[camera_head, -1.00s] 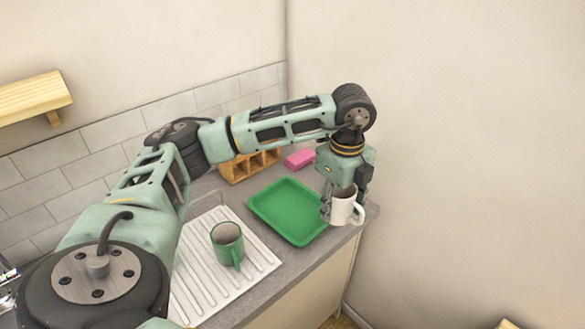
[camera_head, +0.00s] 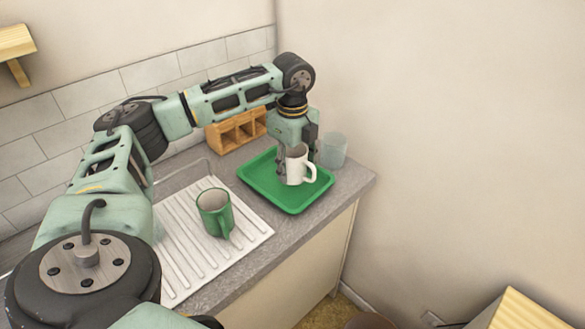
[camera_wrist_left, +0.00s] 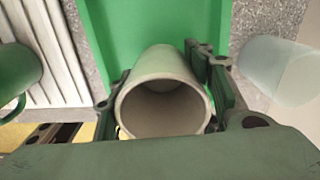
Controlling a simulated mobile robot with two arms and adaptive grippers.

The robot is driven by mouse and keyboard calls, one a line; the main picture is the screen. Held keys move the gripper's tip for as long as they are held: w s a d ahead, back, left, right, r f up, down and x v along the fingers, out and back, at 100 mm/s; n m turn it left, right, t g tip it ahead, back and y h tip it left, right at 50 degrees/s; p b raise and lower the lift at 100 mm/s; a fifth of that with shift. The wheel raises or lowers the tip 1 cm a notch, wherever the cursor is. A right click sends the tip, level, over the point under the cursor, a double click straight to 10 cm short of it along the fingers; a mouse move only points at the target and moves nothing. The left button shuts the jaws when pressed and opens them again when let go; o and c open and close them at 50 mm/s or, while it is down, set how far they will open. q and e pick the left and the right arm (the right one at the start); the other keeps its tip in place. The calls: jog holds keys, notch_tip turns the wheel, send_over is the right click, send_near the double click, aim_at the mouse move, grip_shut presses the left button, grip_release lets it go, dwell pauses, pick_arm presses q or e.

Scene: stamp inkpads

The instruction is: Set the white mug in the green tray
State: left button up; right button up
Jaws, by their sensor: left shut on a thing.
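The white mug (camera_head: 297,166) is held upright in my left gripper (camera_head: 294,158), over the right part of the green tray (camera_head: 262,186). In the left wrist view the mug (camera_wrist_left: 163,95) sits between the two fingers of my gripper (camera_wrist_left: 165,90), with the green tray (camera_wrist_left: 150,22) beyond it. I cannot tell whether the mug's base touches the tray floor. The tray lies on the grey counter and its visible floor is empty. My right gripper is not in view.
A green mug (camera_head: 215,213) stands on the white ribbed drainboard (camera_head: 180,262) left of the tray. A translucent cup (camera_head: 334,150) stands close right of the tray. A wooden compartment box (camera_head: 236,131) is behind the tray. The counter's front edge is near the tray.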

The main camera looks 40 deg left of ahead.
aim_at(293, 177)
pick_arm(q)
notch_tip(293, 177, down, 4)
jog(key=b, duration=0.2)
jog(key=shift+r+b, duration=0.2)
jog(key=shift+b, duration=0.1)
jog(key=shift+r, duration=0.1)
jog(key=shift+f, duration=0.2)
jog(key=o, duration=1.4)
